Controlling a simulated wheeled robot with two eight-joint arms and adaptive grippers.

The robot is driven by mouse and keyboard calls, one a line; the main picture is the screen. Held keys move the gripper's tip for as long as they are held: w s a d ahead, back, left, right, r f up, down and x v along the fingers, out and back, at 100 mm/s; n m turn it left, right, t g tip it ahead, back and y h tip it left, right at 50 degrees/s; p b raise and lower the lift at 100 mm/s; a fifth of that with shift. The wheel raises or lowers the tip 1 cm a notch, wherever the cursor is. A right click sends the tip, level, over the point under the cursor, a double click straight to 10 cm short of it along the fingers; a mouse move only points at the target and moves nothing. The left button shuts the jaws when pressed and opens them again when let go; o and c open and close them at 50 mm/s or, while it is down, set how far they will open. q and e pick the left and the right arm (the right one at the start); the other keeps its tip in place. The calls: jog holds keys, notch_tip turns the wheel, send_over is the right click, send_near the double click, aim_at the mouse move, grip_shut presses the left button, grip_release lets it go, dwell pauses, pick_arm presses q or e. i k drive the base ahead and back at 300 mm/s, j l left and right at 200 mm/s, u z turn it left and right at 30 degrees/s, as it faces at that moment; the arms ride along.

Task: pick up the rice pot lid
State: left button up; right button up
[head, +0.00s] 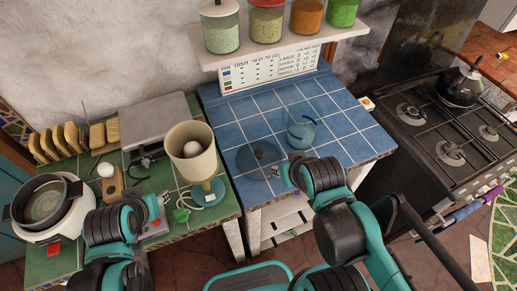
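A round, dark see-through lid with a small knob, which looks like the rice pot lid (258,157), lies flat on the blue tiled counter near its front left edge. My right gripper (284,174) is at the lid's right side, low over the counter. Its fingers are too small and hidden by my wrist to tell their opening or any contact. My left gripper (161,199) is over the green tiled counter, away from the lid; its finger opening is unclear. A white rice cooker (70,226) with an uncovered dark pot (44,204) stands at the far left.
A clear glass vessel (301,129) stands behind and right of the lid. A beige cylindrical container (190,152) stands left on the green counter (92,259). Jars fill the shelf (285,48) above. The blue counter's (235,113) back left is clear. A stove (440,135) is right.

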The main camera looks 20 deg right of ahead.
aim_at(254, 159)
jog(key=j+u, duration=0.25)
jog(key=u, duration=0.15)
jog(key=j+u, duration=0.25)
jog(key=u, duration=0.2)
jog(key=j+u, duration=0.25)
jog(key=u, duration=0.15)
jog(key=k+z, duration=0.1)
jog(key=z, duration=0.15)
jog(key=i+z, duration=0.1)
jog(key=z, duration=0.35)
jog(key=i+z, duration=0.1)
jog(key=z, duration=0.4)
jog(key=i+j+z, duration=0.1)
jog(key=z, duration=0.35)
jog(key=i+j+z, duration=0.1)
jog(key=z, duration=0.35)
